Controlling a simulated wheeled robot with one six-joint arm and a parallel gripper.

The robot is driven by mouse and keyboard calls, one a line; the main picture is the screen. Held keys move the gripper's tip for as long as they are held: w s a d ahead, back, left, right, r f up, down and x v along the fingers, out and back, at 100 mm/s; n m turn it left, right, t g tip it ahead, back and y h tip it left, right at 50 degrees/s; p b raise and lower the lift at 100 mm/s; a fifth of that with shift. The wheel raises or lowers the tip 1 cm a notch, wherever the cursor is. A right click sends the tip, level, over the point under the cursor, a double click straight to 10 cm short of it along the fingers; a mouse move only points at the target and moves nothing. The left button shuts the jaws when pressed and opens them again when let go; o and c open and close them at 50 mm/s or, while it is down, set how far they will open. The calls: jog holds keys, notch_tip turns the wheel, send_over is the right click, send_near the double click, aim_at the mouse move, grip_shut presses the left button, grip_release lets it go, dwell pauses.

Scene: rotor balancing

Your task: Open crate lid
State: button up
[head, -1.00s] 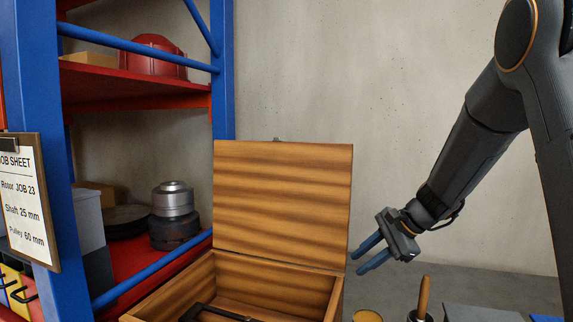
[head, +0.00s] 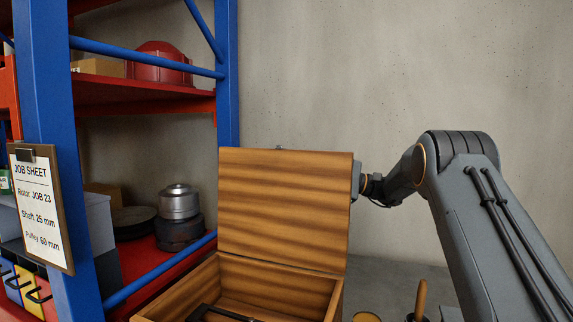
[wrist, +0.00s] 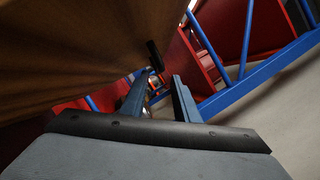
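The wooden crate (head: 240,285) stands on the bench at the lower middle of the head view, with its lid (head: 285,205) raised upright at the back. A dark handle-like part (head: 215,312) lies inside the crate. In the head view my gripper is hidden behind the lid's right edge. In the wrist view my gripper (wrist: 160,95) shows two blue fingers apart, with nothing seen between them. The brown wooden panel beside it (wrist: 70,55) fills the upper left of that view. I cannot tell whether a finger touches it.
A blue and red shelf rack (head: 225,75) stands at the left, holding a red housing (head: 160,62) and a metal part (head: 179,202). A job sheet (head: 42,208) hangs on its post. A wooden handle (head: 420,299) and a small round container (head: 367,316) stand right of the crate.

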aim_at(289, 165)
jog(key=p+x, duration=0.2)
jog(key=x, duration=0.5)
jog(key=shift+a+p, duration=0.1)
jog(key=shift+p, duration=0.25)
grip_shut()
